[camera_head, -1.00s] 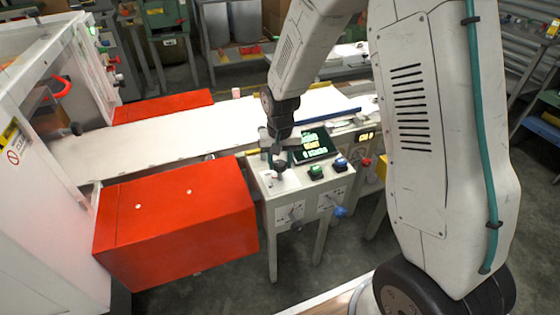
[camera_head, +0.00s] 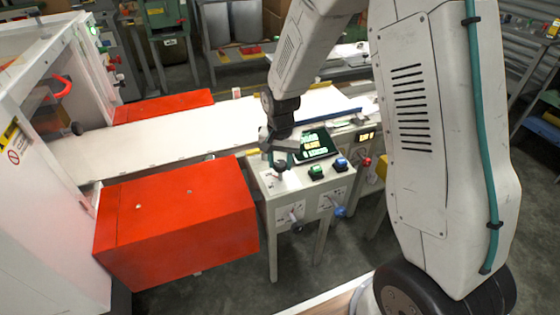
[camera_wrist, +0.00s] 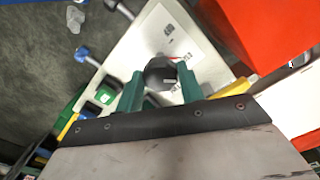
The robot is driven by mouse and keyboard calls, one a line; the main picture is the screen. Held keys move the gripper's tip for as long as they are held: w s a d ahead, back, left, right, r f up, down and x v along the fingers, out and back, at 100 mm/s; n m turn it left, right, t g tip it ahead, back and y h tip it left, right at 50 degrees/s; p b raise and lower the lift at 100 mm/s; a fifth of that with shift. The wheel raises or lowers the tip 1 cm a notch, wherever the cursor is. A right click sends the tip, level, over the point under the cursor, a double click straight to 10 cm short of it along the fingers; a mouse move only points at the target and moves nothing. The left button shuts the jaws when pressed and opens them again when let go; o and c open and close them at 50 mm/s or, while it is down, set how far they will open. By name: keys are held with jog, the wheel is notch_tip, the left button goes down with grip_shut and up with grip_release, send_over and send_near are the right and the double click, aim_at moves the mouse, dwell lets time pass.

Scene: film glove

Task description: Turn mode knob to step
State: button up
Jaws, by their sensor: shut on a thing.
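The mode knob (camera_wrist: 160,73) is a dark round knob on the pale top panel of the control console (camera_head: 262,181). In the wrist view it sits between the two green fingers of my gripper (camera_wrist: 160,88), which are shut on it. A small red mark and printed labels show on the panel beside it, too small to read. In the head view my gripper (camera_head: 279,158) reaches down onto the left part of the console top, and the knob (camera_head: 280,166) is partly hidden under it.
A lit screen (camera_head: 316,145), a green button (camera_head: 316,173) and a blue button (camera_head: 341,164) are right of my gripper. Levers (camera_head: 297,222) stick out of the console front. A large red box (camera_head: 180,225) stands close on the left. A white conveyor (camera_head: 160,130) runs behind.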

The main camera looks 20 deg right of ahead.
aim_at(280, 164)
jog(key=o, duration=1)
notch_tip(280, 164, up, 8)
